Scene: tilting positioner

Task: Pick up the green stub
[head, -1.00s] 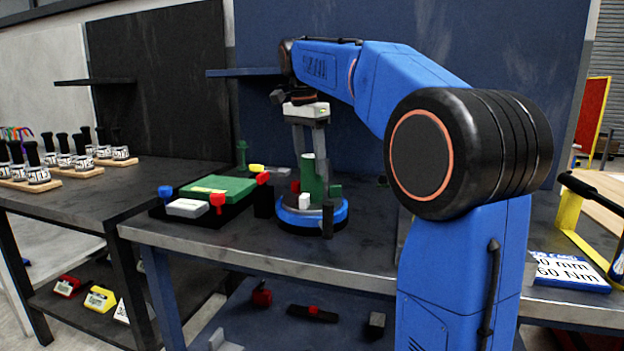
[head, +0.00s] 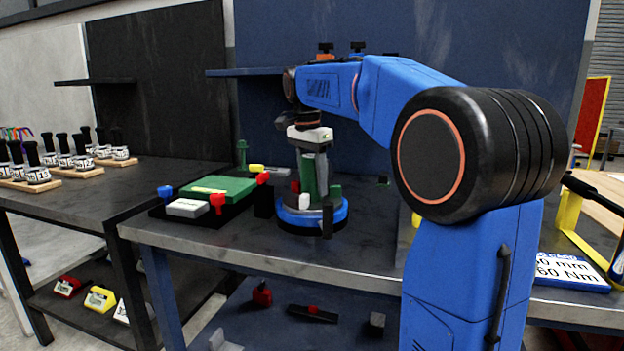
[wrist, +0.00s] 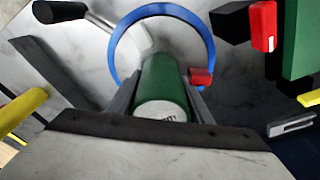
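The green stub (head: 309,182) is an upright cylinder standing at the blue-ringed round positioner (head: 296,222) on the bench. In the wrist view the stub (wrist: 160,80) shows its pale, marked end face towards the camera. My gripper (head: 314,195) points down over the stub, with one finger on each side of it. In the wrist view the gripper (wrist: 161,98) looks open around the stub, its fingers close to the sides. Whether a finger touches the stub is hard to tell. The stub's lower part is partly hidden.
A small red block (wrist: 201,77) sits close beside the right finger in the wrist view. A white block (head: 304,201) and a dark upright post (head: 327,220) stand at the positioner's front. A green plate (head: 218,189) with red and blue knobs lies to the left.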

